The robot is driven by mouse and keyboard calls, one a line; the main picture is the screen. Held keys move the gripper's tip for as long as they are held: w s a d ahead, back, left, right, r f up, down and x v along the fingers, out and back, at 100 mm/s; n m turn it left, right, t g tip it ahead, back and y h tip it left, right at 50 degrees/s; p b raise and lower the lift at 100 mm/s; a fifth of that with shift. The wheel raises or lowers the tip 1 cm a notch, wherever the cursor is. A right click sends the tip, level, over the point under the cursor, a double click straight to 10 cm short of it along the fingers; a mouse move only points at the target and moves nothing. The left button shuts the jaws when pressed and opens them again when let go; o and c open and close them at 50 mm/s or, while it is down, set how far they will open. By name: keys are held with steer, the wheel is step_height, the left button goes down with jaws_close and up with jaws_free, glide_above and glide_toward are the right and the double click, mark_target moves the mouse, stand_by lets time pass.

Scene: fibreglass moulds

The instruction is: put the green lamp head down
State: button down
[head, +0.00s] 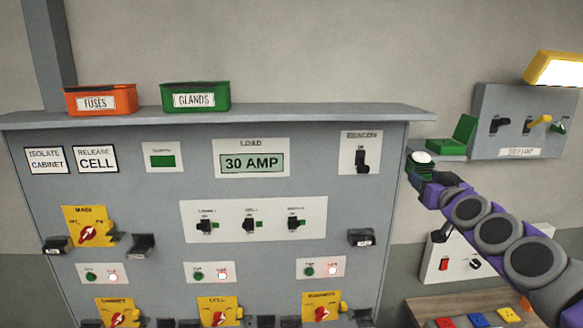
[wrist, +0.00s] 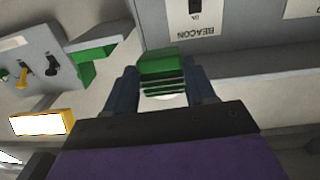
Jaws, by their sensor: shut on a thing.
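The green lamp head (head: 418,169) is at the tip of my arm in the head view, with a white round face showing on top. It also shows in the wrist view (wrist: 162,66), as a ribbed green block between the two fingers. My gripper (head: 426,183) is shut on it and holds it up in the air, just right of the cabinet's edge. In the wrist view the fingers of my gripper (wrist: 163,88) lie on either side of it. The fingertips are small and partly hidden in the head view.
A green L-shaped holder (head: 464,133) stands beside the grey switch panel (head: 493,117), close behind the lamp head. A lit yellow lamp (head: 555,70) is above it. The cabinet top (head: 330,113) carries orange FUSES (head: 100,99) and green GLANDS (head: 195,96) bins. Its right part is clear.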

steer(key=w+a+f, duration=0.3)
steer(key=a+f, duration=0.6)
steer(key=w+a+f, duration=0.3)
steer(key=a+f, duration=0.6)
steer(key=f, duration=0.1)
step_height(320, 180, down, 23)
steer(key=b, duration=2.3)
steer(key=shift+f+m+h+b, duration=0.15)
steer(key=shift+m+h+b, duration=0.15)
